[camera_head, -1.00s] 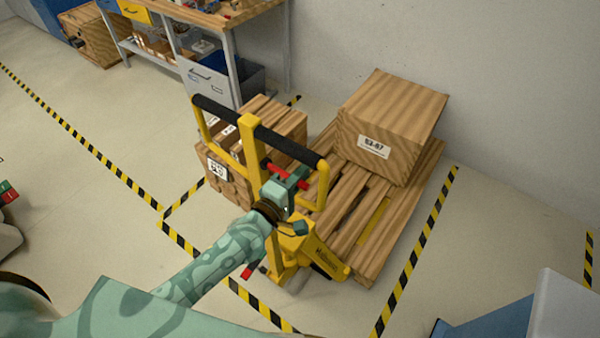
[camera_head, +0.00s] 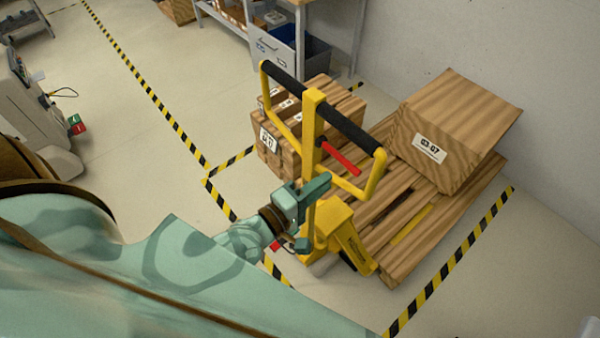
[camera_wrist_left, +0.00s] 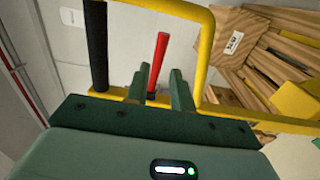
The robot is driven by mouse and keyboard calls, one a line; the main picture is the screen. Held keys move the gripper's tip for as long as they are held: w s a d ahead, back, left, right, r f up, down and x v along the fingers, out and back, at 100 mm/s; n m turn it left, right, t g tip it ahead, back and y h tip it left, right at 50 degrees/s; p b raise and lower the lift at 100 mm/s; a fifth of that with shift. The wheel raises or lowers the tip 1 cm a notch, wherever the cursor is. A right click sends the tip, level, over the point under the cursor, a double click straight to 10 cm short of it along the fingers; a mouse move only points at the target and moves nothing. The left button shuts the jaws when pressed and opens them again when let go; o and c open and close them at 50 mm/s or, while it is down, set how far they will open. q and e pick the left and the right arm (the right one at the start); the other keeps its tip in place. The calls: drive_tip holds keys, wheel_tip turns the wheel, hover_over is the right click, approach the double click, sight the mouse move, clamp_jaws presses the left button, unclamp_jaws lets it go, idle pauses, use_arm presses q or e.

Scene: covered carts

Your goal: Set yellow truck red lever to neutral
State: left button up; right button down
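The yellow truck (camera_head: 313,130) is a pallet jack with an upright yellow handle frame and a black grip bar. Its red lever (camera_head: 341,158) sticks out from the post below the bar, slanting down to the right in the head view. My left gripper (camera_head: 312,216) is open, beside the yellow post and below the lever in the head view. In the left wrist view, the red lever (camera_wrist_left: 158,62) appears between the open fingers (camera_wrist_left: 162,86), seemingly beyond their tips; contact cannot be confirmed. My right gripper is not in view.
A wooden pallet (camera_head: 430,225) with a large box (camera_head: 450,130) stands behind the truck, and stacked cartons (camera_head: 315,125) stand beside it. A workbench (camera_head: 300,25) is at the back.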

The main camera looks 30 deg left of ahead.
use_arm(q)
drive_tip(key=v, duration=0.6)
drive_tip(key=shift+b, duration=0.35)
